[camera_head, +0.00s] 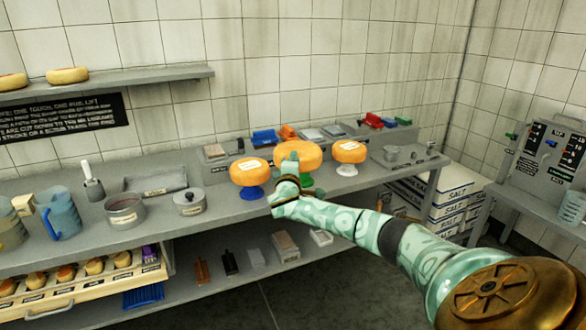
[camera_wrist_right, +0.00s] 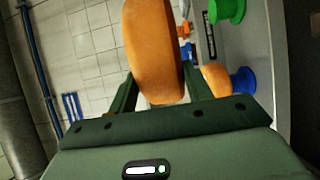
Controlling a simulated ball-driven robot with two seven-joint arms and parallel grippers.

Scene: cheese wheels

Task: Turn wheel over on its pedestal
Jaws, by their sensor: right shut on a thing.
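My right gripper (camera_head: 288,167) is shut on an orange cheese wheel (camera_head: 300,154), the middle one of three. In the right wrist view this wheel (camera_wrist_right: 153,50) stands between the two fingers. The green pedestal (camera_head: 307,182) is below the held wheel in the head view. In the right wrist view the green pedestal (camera_wrist_right: 228,9) shows apart from the wheel, with its top bare. The wheel's far face and its label are hidden. My left gripper is not in view.
To the left, a labelled wheel (camera_head: 250,171) sits on a blue pedestal (camera_head: 251,193). To the right, another labelled wheel (camera_head: 350,151) sits on a white pedestal (camera_head: 347,170). Coloured tools and blocks line the shelf behind.

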